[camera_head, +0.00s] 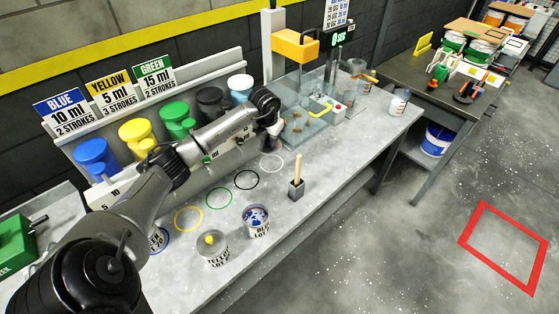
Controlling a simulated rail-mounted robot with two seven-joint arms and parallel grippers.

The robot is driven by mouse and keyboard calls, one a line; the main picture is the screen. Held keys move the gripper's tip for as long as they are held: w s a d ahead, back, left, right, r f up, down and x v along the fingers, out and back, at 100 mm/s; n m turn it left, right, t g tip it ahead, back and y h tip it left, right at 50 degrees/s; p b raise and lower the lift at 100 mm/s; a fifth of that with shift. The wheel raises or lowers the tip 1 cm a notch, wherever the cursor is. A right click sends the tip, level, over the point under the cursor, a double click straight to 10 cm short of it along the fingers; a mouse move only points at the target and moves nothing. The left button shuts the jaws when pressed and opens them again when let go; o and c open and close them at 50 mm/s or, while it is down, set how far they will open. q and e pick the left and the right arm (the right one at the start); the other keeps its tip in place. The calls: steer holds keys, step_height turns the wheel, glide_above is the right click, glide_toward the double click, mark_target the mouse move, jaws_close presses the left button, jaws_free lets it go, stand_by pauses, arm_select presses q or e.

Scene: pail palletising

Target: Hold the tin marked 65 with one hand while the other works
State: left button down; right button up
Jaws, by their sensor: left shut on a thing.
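My left gripper (275,128) reaches across the bench to the left side of a clear-walled machine. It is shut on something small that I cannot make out. Three tins stand at the front of the bench: one with a blue label (256,221), one with a yellow centre and a label that seems to read yellow lot (213,248), and one partly behind my arm with what looks like a 70 (158,240). Another small tin (398,102) stands at the bench's right end. I cannot read 65 on any of them. My right gripper is not in view.
Colour dispensers, including a green one (174,115), line the back wall under dose signs. Coloured rings, such as the yellow ring (189,218), mark the bench. A block with a wooden stick (297,187) stands near the front edge. A red floor frame (503,250) lies right.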

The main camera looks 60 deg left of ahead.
arm_select(q)
steer(key=b, duration=0.1)
glide_above(272, 177)
steer(key=f, duration=1.2)
steer(key=shift+s+f, duration=0.2)
steer(key=shift+f, duration=0.2)
steer(key=shift+f+b, duration=0.4)
steer(key=shift+f, duration=1.55)
steer(key=shift+f, duration=0.2)
steer(key=c, duration=1)
jaws_free()
steer(key=shift+r, duration=0.1)
